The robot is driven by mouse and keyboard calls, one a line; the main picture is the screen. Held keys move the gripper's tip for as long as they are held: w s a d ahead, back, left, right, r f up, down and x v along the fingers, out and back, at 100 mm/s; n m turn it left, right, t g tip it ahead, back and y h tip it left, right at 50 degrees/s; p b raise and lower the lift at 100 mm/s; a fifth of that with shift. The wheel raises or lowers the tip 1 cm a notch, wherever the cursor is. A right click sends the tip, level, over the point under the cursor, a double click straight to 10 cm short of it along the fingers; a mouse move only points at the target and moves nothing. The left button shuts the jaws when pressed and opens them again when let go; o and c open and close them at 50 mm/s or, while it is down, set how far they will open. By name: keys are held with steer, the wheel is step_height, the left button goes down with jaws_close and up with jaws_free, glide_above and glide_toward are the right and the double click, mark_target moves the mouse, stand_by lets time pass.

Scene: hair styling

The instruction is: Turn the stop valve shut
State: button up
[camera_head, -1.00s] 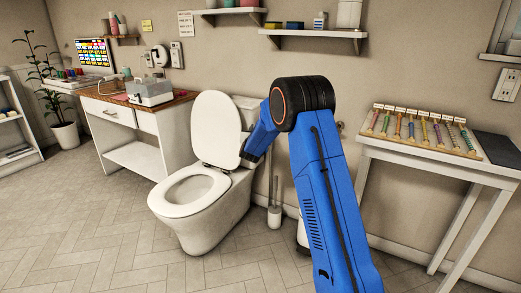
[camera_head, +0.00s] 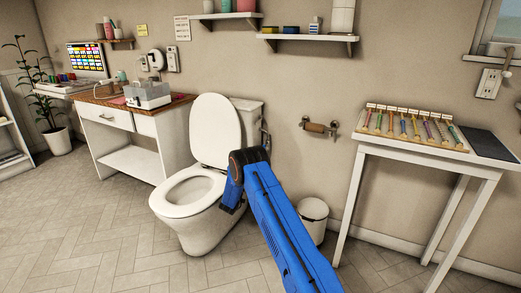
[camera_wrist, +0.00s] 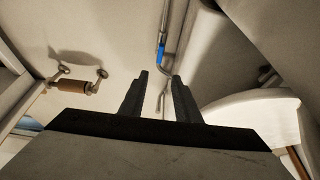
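The stop valve shows in the wrist view as a blue lever (camera_wrist: 161,53) on a thin metal pipe at upper middle. The lever lies roughly along the pipe. My gripper (camera_wrist: 160,75) is open, with two dark fingers apart and nothing between them. In the picture the lever is just above the gap between the fingertips, with no contact visible. In the head view my blue arm is bent low beside the white toilet (camera_head: 178,212).
The toilet also fills the right of the wrist view (camera_wrist: 255,115). A paper holder (camera_head: 320,128) is on the wall. A white bin (camera_head: 313,218) stands right of my arm. A white table (camera_head: 400,150) with colored rods is at right. Floor is free in front.

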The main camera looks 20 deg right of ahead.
steer(key=x, duration=1.7)
jaws_close()
